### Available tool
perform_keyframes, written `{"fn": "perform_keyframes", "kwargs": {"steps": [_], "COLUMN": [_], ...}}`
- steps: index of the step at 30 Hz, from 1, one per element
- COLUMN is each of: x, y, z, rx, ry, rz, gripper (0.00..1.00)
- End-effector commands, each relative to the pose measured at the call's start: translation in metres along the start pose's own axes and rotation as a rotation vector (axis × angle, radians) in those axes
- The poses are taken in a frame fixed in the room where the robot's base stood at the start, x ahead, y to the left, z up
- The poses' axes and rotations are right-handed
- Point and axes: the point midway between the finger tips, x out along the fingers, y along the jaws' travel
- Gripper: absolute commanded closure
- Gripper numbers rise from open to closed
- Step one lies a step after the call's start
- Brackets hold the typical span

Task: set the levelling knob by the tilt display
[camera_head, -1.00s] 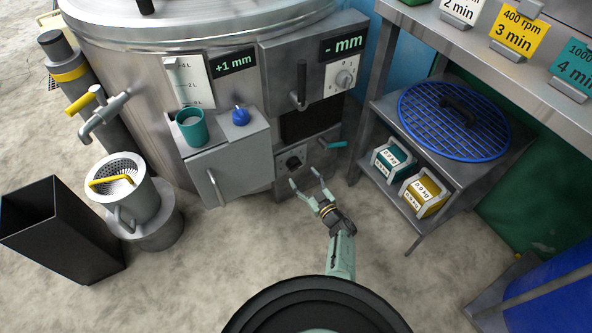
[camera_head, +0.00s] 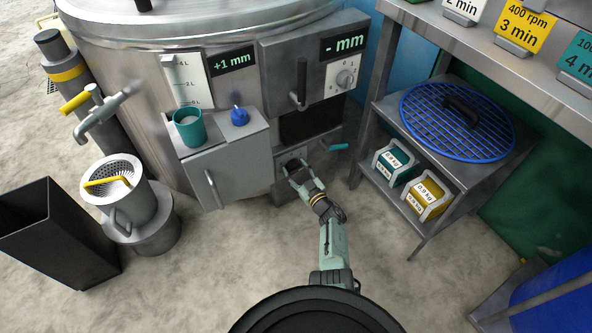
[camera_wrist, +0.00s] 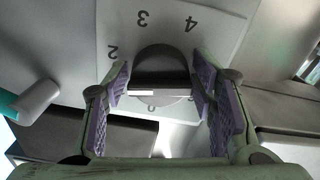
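A dark round knob (camera_wrist: 160,62) with a raised grip bar sits on a pale dial plate (camera_wrist: 215,35) marked 2, 3 and 4 in the wrist view. In the head view the knob is low on the drum's front, mostly hidden by my gripper (camera_head: 296,172). My gripper is open, its purple-padded fingers on either side of the knob; a firm hold does not show. One display (camera_head: 233,60) reads "+1 mm". A second display (camera_head: 344,43) reads "- mm", above a small dial (camera_head: 345,78); its number is absent.
A teal handle (camera_head: 339,147) sticks out just right of my gripper. A grey cabinet (camera_head: 229,172) with a teal cup (camera_head: 189,127) and blue knob (camera_head: 239,116) stands left. A shelf (camera_head: 405,209) with weights is at right. The floor in front is clear.

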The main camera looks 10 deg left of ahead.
Motion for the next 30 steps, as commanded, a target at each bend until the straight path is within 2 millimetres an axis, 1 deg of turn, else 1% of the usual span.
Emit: {"fn": "perform_keyframes", "kwargs": {"steps": [1, 2, 14, 17, 19, 27, 30], "x": [-0.0001, -0.0001, -0.0002, -0.0002, -0.0005, -0.0001, -0.0002], "y": [0.0000, -0.0001, 0.0000, 0.0000, 0.0000, 0.0005, 0.0007], "z": [0.0000, 0.0001, 0.0001, 0.0007, 0.0021, 0.0017, 0.0009], "rx": [0.000, 0.000, 0.000, -0.012, -0.059, -0.404, -0.476], "ry": [0.000, 0.000, 0.000, 0.000, 0.001, 0.003, 0.001], "rz": [0.000, 0.000, 0.000, 0.001, 0.001, 0.001, 0.000], "gripper": [0.54, 0.56, 0.83, 0.83, 0.83, 0.83, 0.83]}}
